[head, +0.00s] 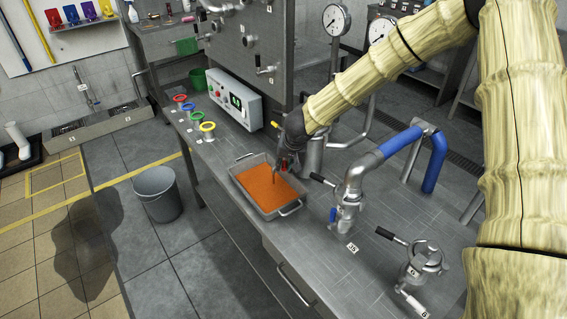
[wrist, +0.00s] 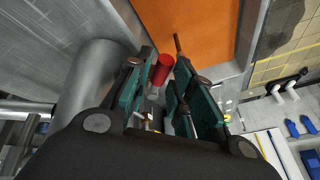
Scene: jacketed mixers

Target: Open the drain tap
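My gripper (head: 284,160) is over the near-back part of a steel tray (head: 238,182) that holds orange liquid (head: 266,188). In the wrist view its two teal-padded fingers (wrist: 167,64) stand apart. A red cylindrical handle end (wrist: 161,69) shows between the fingertips, closer to the left one; I cannot tell whether it touches. Red also shows at the fingers in the head view (head: 284,163). A thin brown rod (wrist: 178,45) reaches over the orange liquid beside the right fingertip. The rest of the tap body is hidden behind my gripper.
A control box (head: 234,98) and coloured rings (head: 207,127) sit behind left. A grey bucket (head: 157,194) stands on the floor.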

